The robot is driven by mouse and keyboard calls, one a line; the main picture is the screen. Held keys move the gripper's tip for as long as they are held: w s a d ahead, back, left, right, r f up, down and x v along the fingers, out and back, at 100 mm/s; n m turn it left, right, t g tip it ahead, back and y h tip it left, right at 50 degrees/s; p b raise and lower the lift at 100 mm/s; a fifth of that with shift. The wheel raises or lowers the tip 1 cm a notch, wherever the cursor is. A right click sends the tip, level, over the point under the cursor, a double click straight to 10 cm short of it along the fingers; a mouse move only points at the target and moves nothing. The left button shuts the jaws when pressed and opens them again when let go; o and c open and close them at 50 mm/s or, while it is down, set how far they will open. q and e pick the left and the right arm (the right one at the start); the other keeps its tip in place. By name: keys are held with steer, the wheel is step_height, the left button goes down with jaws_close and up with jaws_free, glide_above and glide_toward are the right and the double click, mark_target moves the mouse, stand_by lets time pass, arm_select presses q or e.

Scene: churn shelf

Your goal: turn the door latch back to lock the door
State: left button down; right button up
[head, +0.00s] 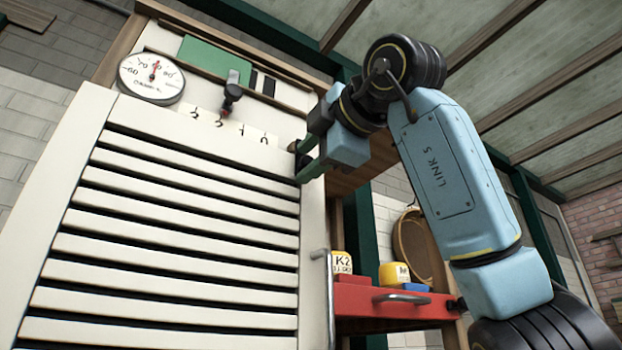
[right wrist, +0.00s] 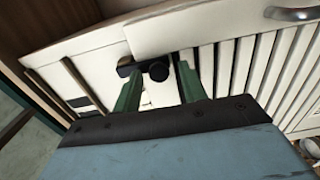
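The door (head: 190,215) is a cream slatted panel, with a metal pull handle (head: 322,258) on its right edge. The door latch (head: 293,146) is a small dark piece at the door's upper right, mostly hidden by my right gripper in the head view. In the right wrist view the latch (right wrist: 158,72) shows as a round black knob with a dark bar reaching left. My right gripper (head: 303,160) has its green fingers apart, one on each side of the knob; contact cannot be told. The fingers also show in the right wrist view (right wrist: 159,80). My left gripper is not in view.
A round dial gauge (head: 151,77) and a dark lever with a red part (head: 232,92) sit above the door. A red shelf drawer (head: 385,303) with yellow containers (head: 394,274) stands to the right, below my right arm.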

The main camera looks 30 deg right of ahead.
steer(key=s+d+b, duration=0.1)
steer(key=s+b, duration=0.1)
steer(key=s, duration=1.1)
steer(key=shift+s, duration=0.2)
